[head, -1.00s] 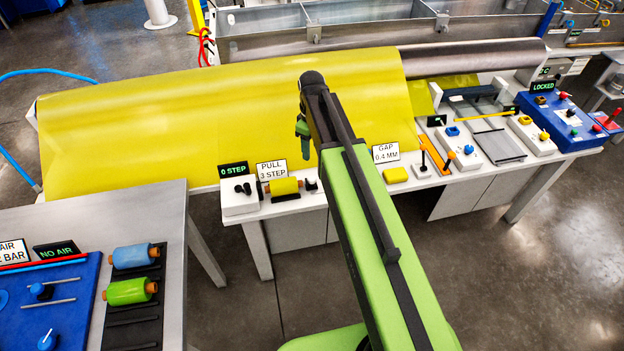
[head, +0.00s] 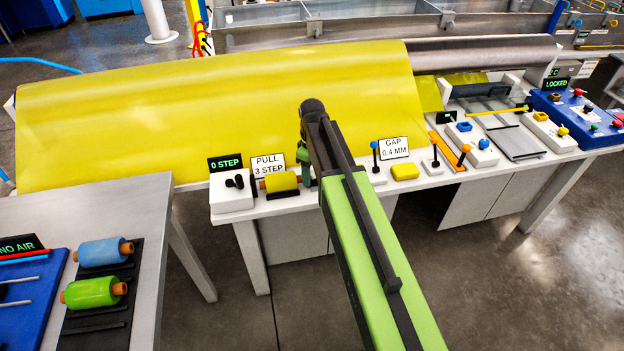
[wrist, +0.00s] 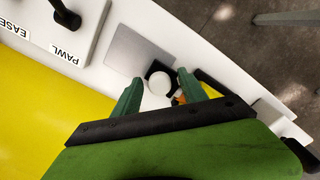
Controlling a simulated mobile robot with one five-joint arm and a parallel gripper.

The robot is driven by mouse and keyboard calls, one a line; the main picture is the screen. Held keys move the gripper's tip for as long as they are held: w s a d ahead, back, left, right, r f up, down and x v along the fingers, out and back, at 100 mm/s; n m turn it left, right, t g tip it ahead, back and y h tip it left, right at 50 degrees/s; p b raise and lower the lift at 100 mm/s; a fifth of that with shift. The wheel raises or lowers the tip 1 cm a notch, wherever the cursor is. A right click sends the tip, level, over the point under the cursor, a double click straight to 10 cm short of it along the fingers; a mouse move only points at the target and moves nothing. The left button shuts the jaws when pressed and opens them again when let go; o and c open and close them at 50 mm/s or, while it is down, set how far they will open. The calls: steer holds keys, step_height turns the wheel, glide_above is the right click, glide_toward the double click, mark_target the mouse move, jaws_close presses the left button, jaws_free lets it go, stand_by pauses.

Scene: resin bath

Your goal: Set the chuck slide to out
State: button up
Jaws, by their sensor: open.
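My gripper shows in the head view (head: 305,168) just right of a small yellow roll (head: 279,182) with orange ends, at the bench's front edge. In the wrist view my gripper (wrist: 160,78) is open, with its two green fingers apart. A pale round knob (wrist: 161,84) on a black base shows between the fingertips; I cannot tell whether they touch it. It may be the chuck slide's knob, but no label on it can be read. A bit of orange shows beside it, partly hidden by a finger. My arm hides this spot in the head view.
A white box (head: 232,193) with black knobs stands left of the roll, under a "0 STEP" display (head: 225,163). A PAWL label (wrist: 64,54) and a black lever show in the wrist view. A large yellow sheet (head: 200,110) lies behind. A GAP sign (head: 394,147) stands right.

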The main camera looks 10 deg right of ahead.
steer(key=shift+r, duration=0.1)
jaws_close()
stand_by(1.2)
